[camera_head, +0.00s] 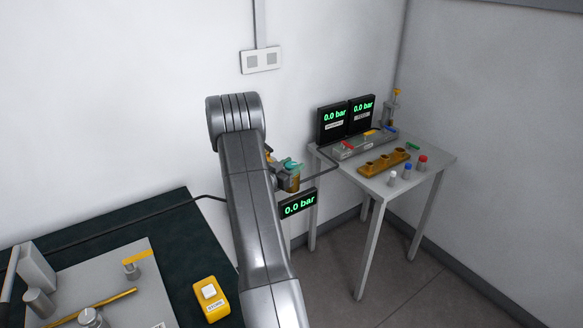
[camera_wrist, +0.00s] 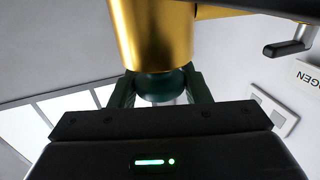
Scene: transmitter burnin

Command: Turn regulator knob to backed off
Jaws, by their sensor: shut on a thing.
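The regulator has a brass, cylindrical body (camera_head: 291,183) standing just right of my arm in the head view. In the wrist view the brass body (camera_wrist: 155,35) fills the top centre. The dark teal regulator knob (camera_wrist: 161,86) sits at its end, between the two dark green fingers of my gripper (camera_wrist: 160,92). My gripper is shut on the knob. The knob's turn position cannot be read. A display (camera_head: 299,204) below the regulator reads 0.0 bar. My arm hides part of the area left of the regulator.
Floor (camera_head: 395,275) in front of the table is clear.

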